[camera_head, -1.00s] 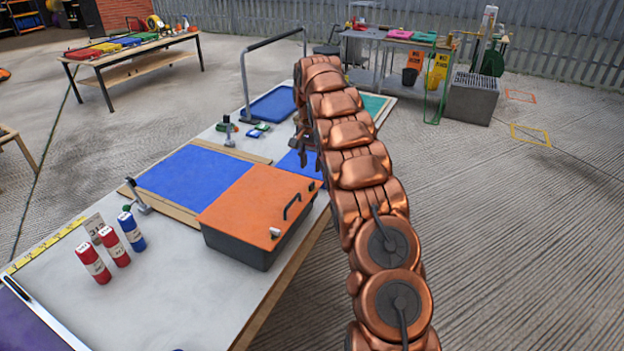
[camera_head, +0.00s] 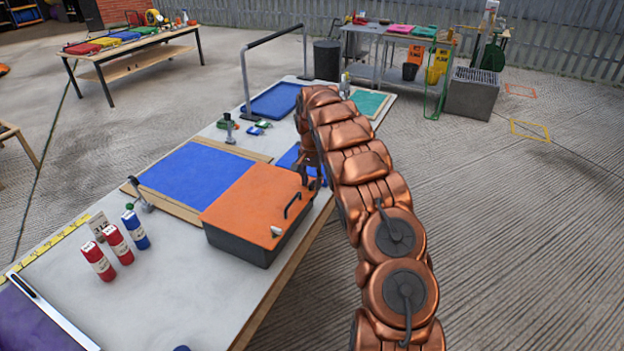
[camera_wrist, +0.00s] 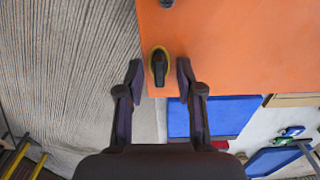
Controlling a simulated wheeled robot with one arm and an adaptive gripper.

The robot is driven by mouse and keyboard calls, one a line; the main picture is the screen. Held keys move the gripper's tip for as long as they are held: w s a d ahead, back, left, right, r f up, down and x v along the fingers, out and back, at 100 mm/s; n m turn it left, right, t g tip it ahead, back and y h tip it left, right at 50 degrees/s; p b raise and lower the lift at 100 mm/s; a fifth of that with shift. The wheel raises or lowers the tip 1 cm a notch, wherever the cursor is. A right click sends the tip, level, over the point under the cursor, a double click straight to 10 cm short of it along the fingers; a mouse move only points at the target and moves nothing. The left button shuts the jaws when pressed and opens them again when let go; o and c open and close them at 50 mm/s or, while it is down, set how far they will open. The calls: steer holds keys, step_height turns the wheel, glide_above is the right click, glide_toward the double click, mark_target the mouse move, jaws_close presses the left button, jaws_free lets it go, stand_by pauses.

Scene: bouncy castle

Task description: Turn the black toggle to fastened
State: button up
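The black toggle (camera_wrist: 159,68) sits on a yellow-edged round base near a corner of the orange lid (camera_wrist: 230,45) in the wrist view. Its long side runs roughly up and down the picture. My gripper (camera_wrist: 159,72) is open, with one fingertip on each side of the toggle and a gap to it on both sides. Fingertip height against the toggle is hard to tell. In the head view, my gripper (camera_head: 311,178) is at the far right corner of the orange-lidded dark box (camera_head: 240,240) and the toggle cannot be made out there.
The lid carries a black handle (camera_head: 292,204) and a small pale piece (camera_head: 277,231). Blue panels (camera_head: 190,172), red bottles (camera_head: 98,262) and a blue bottle (camera_head: 135,230) stand or lie on the table (camera_head: 165,300). Open floor lies right of the table.

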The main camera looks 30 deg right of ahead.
jaws_close()
stand_by(0.3)
steer(key=shift+f+n+b, duration=0.1)
steer(key=shift+n+b, duration=0.2)
steer(key=shift+b, duration=0.2)
steer(key=n+b, duration=0.2)
steer(key=b, duration=0.1)
steer(key=shift+f+n, duration=0.15)
steer(key=shift+n, duration=0.25)
steer(key=n+b, duration=0.3)
steer(key=n, duration=0.1)
steer(key=shift+n, duration=0.3)
steer(key=n+b, duration=0.2)
steer(key=n, duration=0.3)
steer(key=shift+b, duration=0.35)
steer(key=shift+r+n+b, duration=0.15)
steer(key=shift+n+b, duration=0.1)
steer(key=shift+n, duration=0.95)
steer(key=shift+r+n+b, duration=0.15)
steer(key=shift+n+b, duration=0.1)
steer(key=shift+n, duration=0.95)
